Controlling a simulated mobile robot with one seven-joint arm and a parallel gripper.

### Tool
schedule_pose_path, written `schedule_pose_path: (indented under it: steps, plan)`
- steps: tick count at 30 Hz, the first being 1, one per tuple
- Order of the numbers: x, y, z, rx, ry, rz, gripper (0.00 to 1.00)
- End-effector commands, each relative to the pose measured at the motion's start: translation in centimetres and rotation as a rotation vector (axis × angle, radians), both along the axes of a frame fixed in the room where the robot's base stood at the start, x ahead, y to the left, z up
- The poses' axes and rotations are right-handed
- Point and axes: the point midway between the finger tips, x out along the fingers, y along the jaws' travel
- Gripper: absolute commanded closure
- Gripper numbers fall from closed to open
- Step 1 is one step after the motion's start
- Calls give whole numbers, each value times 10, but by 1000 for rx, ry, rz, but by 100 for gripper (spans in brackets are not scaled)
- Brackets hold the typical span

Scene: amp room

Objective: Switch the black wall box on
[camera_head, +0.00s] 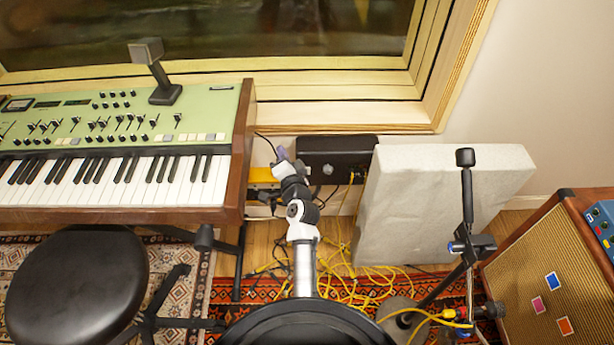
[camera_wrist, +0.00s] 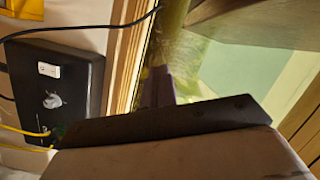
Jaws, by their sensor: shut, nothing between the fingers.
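The black wall box (camera_head: 345,146) is mounted on the wall just below the window frame, partly behind my arm in the head view. In the wrist view the box (camera_wrist: 84,72) is at the left, with a white rocker switch (camera_wrist: 48,69), a silver knob (camera_wrist: 52,100) and yellow cables plugged in near its lower end. I cannot tell which way the rocker is pressed. My gripper (camera_head: 279,153) is shut and empty near the box's left end. Its purple fingertips (camera_wrist: 158,86) show right of the box in the wrist view, apart from the switch.
A green keyboard (camera_head: 110,150) stands close at the left, with a black stool (camera_head: 75,283) before it. A pale panel (camera_head: 430,200) leans right of the box, behind a microphone stand (camera_head: 467,210). Yellow cables (camera_head: 345,285) lie on the floor below.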

Motion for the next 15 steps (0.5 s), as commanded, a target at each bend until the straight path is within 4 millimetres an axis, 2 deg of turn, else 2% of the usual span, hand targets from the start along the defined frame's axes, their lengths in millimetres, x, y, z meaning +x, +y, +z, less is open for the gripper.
schedule_pose_path:
  steps: [1, 3, 6, 10, 12, 15]
  plan:
    - [-9, -9, -39, 95, 53, -38, 100]
    - [-21, -25, -81, 221, 107, -105, 100]
    - [-39, -45, -129, 357, 168, -198, 100]
    - [-56, -64, -166, 454, 210, -283, 100]
    - [-61, -69, -176, 478, 222, -307, 100]
    - [-64, -71, -180, 492, 227, -320, 100]
